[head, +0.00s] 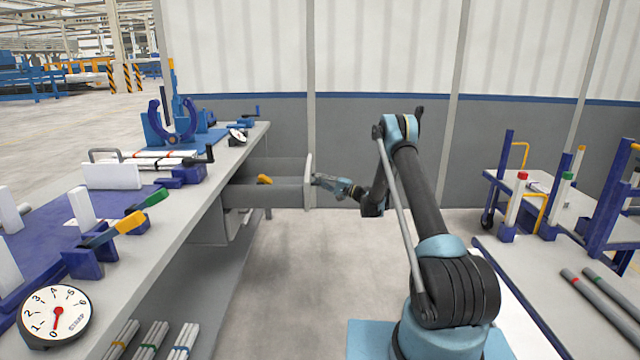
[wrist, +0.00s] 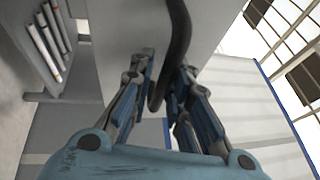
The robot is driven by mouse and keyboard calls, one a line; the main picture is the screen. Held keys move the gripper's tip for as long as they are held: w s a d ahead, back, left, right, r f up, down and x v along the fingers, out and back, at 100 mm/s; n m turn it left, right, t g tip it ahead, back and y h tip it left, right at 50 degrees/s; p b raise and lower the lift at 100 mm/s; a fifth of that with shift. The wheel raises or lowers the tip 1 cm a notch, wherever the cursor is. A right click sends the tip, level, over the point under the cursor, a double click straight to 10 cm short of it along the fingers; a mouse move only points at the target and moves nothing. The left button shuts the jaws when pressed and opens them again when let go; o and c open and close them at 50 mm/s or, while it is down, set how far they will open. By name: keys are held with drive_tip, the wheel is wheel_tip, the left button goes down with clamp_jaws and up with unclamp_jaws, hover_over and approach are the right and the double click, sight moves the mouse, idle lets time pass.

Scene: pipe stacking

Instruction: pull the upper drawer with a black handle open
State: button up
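The upper drawer (head: 262,194) is a grey box under the workbench top, pulled well out to the right, with its inside showing. Its pale front panel (head: 308,180) stands clear of the bench. My gripper (head: 322,179) is at the outer face of that panel. In the wrist view the curved black handle (wrist: 179,30) runs down from the top and passes between the fingers. The handle itself is too small to make out in the head view.
A yellow-orange item (head: 264,179) lies in the drawer. The workbench (head: 215,170) carries blue fixtures, a dial gauge (head: 55,312) and handled clamps. Pipes lie on its lower shelf. A cart (head: 540,255) with posts and pipes stands right. Floor between them is clear.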

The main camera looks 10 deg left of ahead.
drive_tip(key=shift+o, duration=0.6)
drive_tip(key=v, duration=1.2)
